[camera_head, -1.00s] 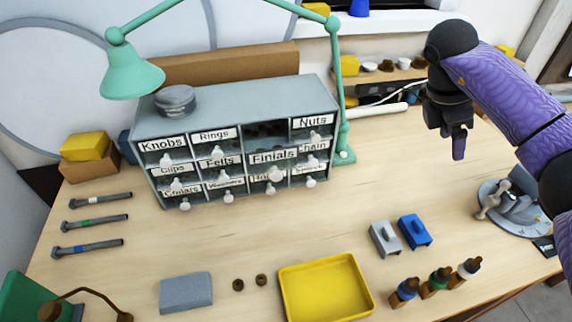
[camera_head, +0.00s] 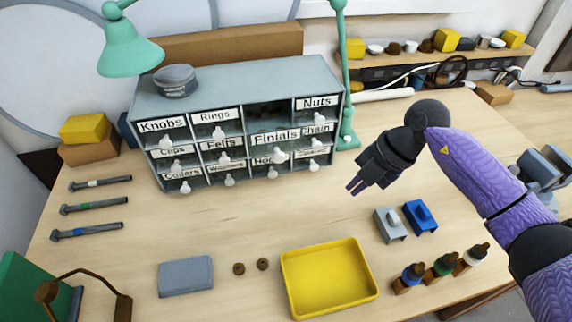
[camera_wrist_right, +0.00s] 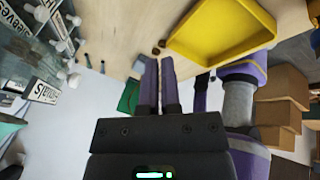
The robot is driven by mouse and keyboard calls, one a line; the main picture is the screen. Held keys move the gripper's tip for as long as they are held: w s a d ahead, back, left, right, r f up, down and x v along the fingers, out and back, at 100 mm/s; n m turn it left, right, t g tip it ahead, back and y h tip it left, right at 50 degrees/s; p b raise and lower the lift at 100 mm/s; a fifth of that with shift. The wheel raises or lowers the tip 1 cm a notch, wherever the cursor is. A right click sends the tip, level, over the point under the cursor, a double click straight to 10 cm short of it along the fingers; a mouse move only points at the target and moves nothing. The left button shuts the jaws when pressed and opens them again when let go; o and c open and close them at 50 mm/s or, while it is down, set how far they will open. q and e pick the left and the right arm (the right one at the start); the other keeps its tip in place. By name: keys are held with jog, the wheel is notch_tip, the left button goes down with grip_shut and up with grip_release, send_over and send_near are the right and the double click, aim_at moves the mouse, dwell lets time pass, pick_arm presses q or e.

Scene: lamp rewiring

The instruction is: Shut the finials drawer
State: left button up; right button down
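The finials drawer (camera_head: 275,137) is in the third column of the grey cabinet (camera_head: 240,83) in the head view. It is pulled out, its front and white knob standing forward of its neighbours and its dark inside showing from above. My right gripper (camera_head: 354,188) is above the table, in front and to the right of the cabinet, apart from the drawer. Its fingers (camera_wrist_right: 160,70) are nearly together with nothing between them. My left gripper is not in view.
A green lamp (camera_head: 130,52) stands behind the cabinet, its post at the right end. A yellow tray (camera_head: 328,248), a grey block (camera_head: 391,224) and a blue block (camera_head: 420,217) lie at the front right. The table directly before the cabinet is clear.

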aim_at(275, 160)
jog(key=s+a+f+n+t+y+b, duration=0.1)
jog(key=s+a+n+t+y+b, duration=0.15)
jog(key=s+a+n+y, duration=0.35)
jog(key=d+r+m+t+y, duration=0.2)
jog(key=d+m+t+y, duration=0.15)
jog(key=t, duration=0.35)
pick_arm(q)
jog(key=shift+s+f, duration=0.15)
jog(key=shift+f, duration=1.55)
pick_arm(e)
jog(key=shift+t, duration=0.25)
jog(key=shift+w+d+x, duration=0.25)
jog(key=shift+w+x, duration=0.1)
jog(key=shift+x, duration=1.9)
jog(key=shift+w+d+x, duration=0.25)
jog(key=shift+w+x, duration=0.1)
jog(key=shift+x, duration=1.85)
jog(key=shift+w+d+x, duration=0.25)
jog(key=shift+w+x, duration=0.15)
jog(key=shift+x, duration=1.85)
jog(key=shift+f, duration=0.1)
